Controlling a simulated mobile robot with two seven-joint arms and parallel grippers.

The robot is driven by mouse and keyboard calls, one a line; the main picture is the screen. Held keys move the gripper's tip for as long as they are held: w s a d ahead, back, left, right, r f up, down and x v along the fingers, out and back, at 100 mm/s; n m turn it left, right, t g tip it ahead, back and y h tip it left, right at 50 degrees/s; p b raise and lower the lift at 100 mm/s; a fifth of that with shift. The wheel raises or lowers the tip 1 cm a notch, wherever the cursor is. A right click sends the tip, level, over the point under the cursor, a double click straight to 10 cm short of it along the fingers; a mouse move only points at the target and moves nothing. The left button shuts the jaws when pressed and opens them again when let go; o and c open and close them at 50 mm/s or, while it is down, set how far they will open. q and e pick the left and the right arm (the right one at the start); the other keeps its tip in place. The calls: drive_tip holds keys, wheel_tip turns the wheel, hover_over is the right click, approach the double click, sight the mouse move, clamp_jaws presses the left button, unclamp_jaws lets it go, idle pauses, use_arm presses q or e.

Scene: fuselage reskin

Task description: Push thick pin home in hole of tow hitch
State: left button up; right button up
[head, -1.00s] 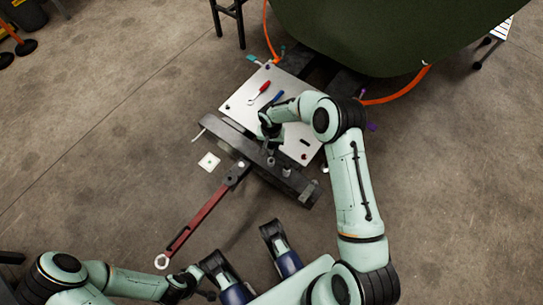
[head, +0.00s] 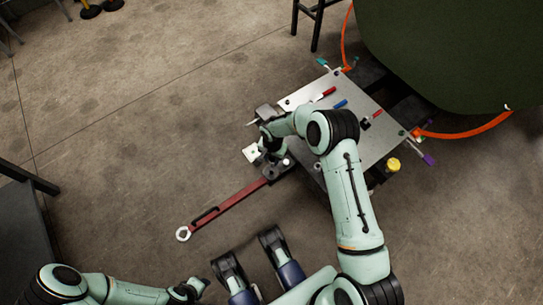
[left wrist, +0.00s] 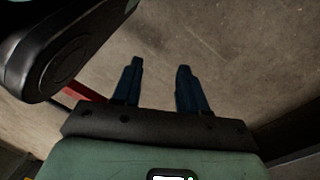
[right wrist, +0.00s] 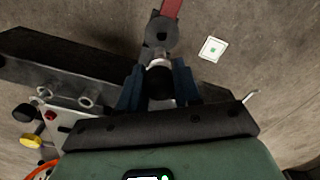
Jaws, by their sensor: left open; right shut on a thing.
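In the right wrist view my right gripper (right wrist: 158,82) is shut on the thick pin (right wrist: 159,65), a stubby cylinder with a silver band and a black part between the blue fingers. Directly beyond it is the dark round end of the red tow bar (right wrist: 162,32). The pin overlaps this end, so its depth in the hole cannot be told. In the head view my right gripper (head: 275,152) is at the tow hitch (head: 279,170), partly hidden by my arm. My left gripper (left wrist: 160,75) is open and empty, with floor beyond.
The red tow bar (head: 228,204) runs down-left to a ring end. A pale panel (head: 368,138) carries red and blue tools.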

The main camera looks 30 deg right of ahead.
drive_tip(key=shift+w+a, duration=0.1)
drive_tip(key=shift+a, duration=0.1)
use_arm(q)
drive_tip(key=shift+s+a, duration=0.1)
drive_tip(key=shift+s+f, duration=0.1)
drive_tip(key=shift+f, duration=0.05)
use_arm(e)
drive_tip(key=shift+f+b, duration=0.9)
drive_tip(key=shift+f, duration=0.35)
use_arm(q)
drive_tip(key=s+f+g+b, duration=0.1)
drive_tip(key=s+f+g, duration=0.1)
drive_tip(key=s, duration=0.4)
drive_tip(key=shift+a+f, duration=0.3)
drive_tip(key=shift+f, duration=0.3)
use_arm(e)
drive_tip(key=shift+f, duration=1.3)
drive_tip(key=o, duration=0.3)
drive_tip(key=c, duration=0.3)
